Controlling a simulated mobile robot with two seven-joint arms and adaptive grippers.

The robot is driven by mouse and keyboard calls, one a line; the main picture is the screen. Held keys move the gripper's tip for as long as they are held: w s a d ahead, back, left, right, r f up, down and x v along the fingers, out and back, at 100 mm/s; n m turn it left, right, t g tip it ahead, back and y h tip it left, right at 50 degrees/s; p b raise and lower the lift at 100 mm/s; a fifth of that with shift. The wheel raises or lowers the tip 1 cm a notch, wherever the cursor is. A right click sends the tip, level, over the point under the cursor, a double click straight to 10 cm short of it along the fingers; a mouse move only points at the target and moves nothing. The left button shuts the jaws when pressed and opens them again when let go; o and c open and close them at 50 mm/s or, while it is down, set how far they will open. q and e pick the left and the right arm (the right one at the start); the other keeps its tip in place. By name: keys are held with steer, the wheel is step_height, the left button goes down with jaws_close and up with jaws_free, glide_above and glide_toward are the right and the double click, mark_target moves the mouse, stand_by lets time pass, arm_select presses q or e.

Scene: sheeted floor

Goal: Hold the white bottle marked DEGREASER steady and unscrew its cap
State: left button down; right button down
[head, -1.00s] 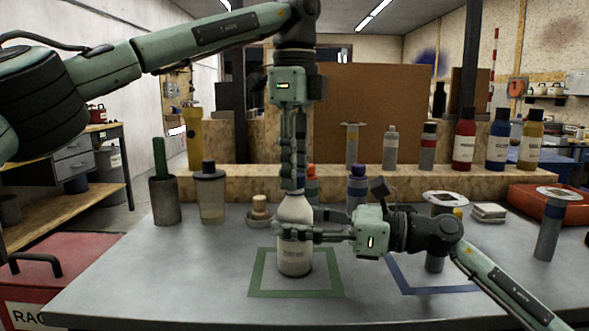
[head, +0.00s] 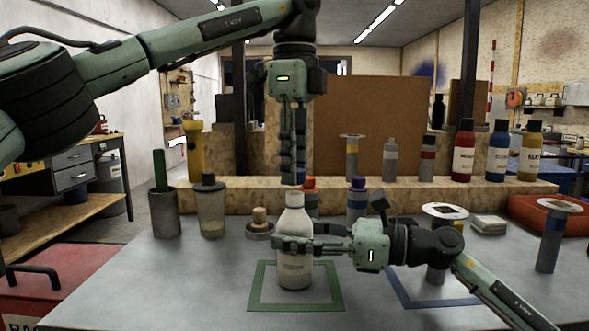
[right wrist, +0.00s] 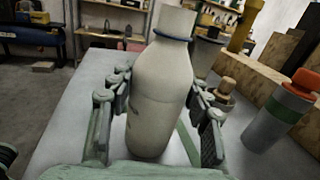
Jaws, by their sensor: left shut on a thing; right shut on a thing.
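The white bottle (head: 295,268) stands upright inside the green square outline on the table. Its label text is too small to read. My right gripper (head: 284,243) is shut around the bottle's body from the right.
An orange-capped bottle (head: 311,203) and a purple-capped bottle (head: 357,202) stand close behind. A small bowl (head: 259,231) and a lidded cup (head: 210,208) are to the left. A blue outline (head: 440,303) lies to the right. The table front is clear.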

arm_select(q)
steer(key=shift+r, duration=1.6)
arm_select(e)
steer(key=c, duration=0.6)
jaws_free()
steer(key=v, duration=0.7)
steer(key=shift+d, duration=0.25)
